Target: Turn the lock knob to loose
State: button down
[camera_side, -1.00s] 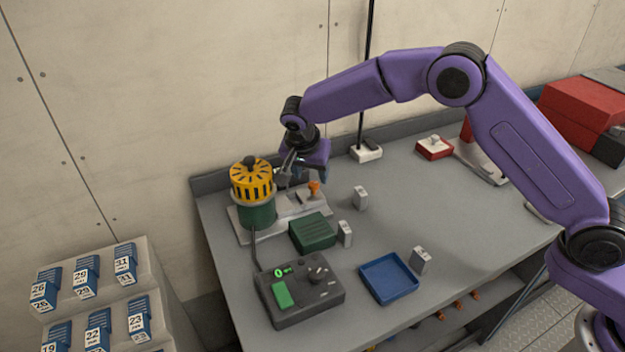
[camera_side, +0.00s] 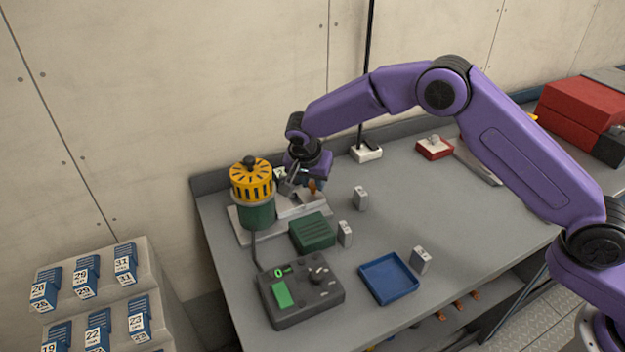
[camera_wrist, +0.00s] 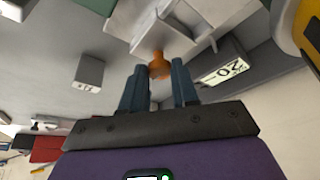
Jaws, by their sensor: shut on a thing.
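The lock knob is a small orange knob (camera_side: 312,187) on the grey fixture beside the yellow-and-green motor unit (camera_side: 253,195). In the wrist view the knob (camera_wrist: 159,64) stands between my two blue-grey fingers. My gripper (camera_wrist: 159,76) is shut on the knob from above. In the side view my gripper (camera_side: 311,182) is at the knob, and its dark body hides part of the fixture. The grey fixture plate (camera_side: 245,234) carries the motor unit and the knob. Which way the knob points is hard to tell.
A dark control box (camera_side: 300,296) with a green display sits in front, beside a blue tray (camera_side: 388,278). A green block (camera_side: 312,231) and several small grey blocks stand near the fixture. A red-and-white box (camera_side: 434,148) is further back.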

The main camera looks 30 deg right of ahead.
jog(key=shift+n, duration=0.3)
jog(key=n, duration=0.1)
jog(key=n+y, duration=0.1)
jog(key=n, duration=0.1)
jog(key=shift+s+d+n+t, duration=0.1)
jog(key=shift+d+n+t, duration=0.05)
jog(key=shift+n+t, duration=0.2)
jog(key=n+y, duration=0.1)
jog(key=n, duration=0.1)
jog(key=n+y, duration=0.1)
jog(key=n, duration=0.1)
jog(key=shift+d+n+t, duration=0.2)
jog(key=shift+n+t, duration=0.05)
jog(key=shift+t, duration=0.1)
jog(key=n+y, duration=0.1)
jog(key=n, duration=0.1)
jog(key=n+y, duration=0.1)
jog(key=n, duration=0.2)
jog(key=shift+d, duration=0.2)
jog(key=shift+n+g+y, duration=0.6)
jog(key=shift+n, duration=1.2)
jog(key=c, duration=0.8)
grip_release()
jog(key=shift+c, duration=0.2)
jog(key=shift+d+r, duration=0.1)
